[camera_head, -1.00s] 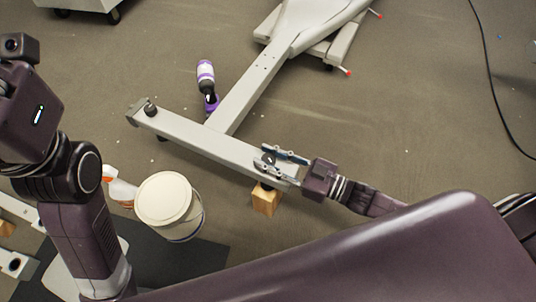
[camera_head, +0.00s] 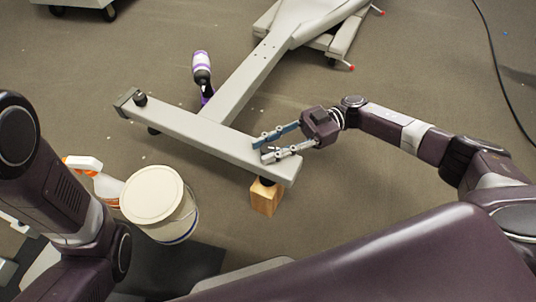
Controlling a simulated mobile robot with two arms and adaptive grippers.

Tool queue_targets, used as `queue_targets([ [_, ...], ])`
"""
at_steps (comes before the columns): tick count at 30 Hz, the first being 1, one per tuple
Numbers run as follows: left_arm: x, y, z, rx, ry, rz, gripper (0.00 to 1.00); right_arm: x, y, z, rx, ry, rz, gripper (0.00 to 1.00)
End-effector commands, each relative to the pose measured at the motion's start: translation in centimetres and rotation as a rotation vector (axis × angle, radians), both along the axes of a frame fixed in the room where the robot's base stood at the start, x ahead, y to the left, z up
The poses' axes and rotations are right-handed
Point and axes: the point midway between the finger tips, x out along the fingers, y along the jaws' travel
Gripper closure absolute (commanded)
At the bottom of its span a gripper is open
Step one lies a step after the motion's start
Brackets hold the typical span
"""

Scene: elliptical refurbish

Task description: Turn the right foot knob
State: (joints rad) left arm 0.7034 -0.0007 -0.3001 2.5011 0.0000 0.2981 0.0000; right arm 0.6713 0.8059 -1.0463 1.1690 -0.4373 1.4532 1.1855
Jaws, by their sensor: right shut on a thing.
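The grey T-shaped machine frame (camera_head: 200,133) lies on the floor with its crossbar running from upper left to lower right. The right foot knob (camera_head: 268,150) is a small dark knob on top of the crossbar's right end, partly hidden by my fingers. My right gripper (camera_head: 262,149) reaches in from the right, its two fingers on either side of the knob and shut on it. The other black foot knob (camera_head: 140,98) stands on the crossbar's left end. My left arm shows at the left, but its gripper is out of view.
A wooden block (camera_head: 266,197) stands under the crossbar's right end. A white lidded bucket (camera_head: 158,198) and a white-orange spray bottle (camera_head: 95,177) stand at lower left. A purple-white bottle (camera_head: 202,68) stands behind the crossbar. A black cable (camera_head: 495,70) lies at right.

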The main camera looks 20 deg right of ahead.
Motion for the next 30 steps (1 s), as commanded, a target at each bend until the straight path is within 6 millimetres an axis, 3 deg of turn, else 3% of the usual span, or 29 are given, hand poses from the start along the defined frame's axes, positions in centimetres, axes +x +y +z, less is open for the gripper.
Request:
queue_targets([
  [1, 0.1, 0.0, -1.6, 0.0, 0.001, 0.0, 0.6, 0.3, 0.1, -0.7, 0.001, -0.006, 0.046, 0.98],
  [12, 0.1, 0.0, -6.8, 0.0, 0.001, 0.0, 0.6, 0.1, 0.1, -0.6, -0.001, -0.003, 0.353, 0.98],
  [21, 0.1, 0.0, -9.2, 0.001, 0.001, 0.001, 0.6, -0.1, 0.1, -0.3, -0.002, -0.002, 0.495, 0.98],
  [30, 0.1, 0.0, -10.1, 0.001, 0.001, 0.001, 0.6, -0.2, 0.1, -0.1, 0.001, -0.001, 0.555, 0.98],
])
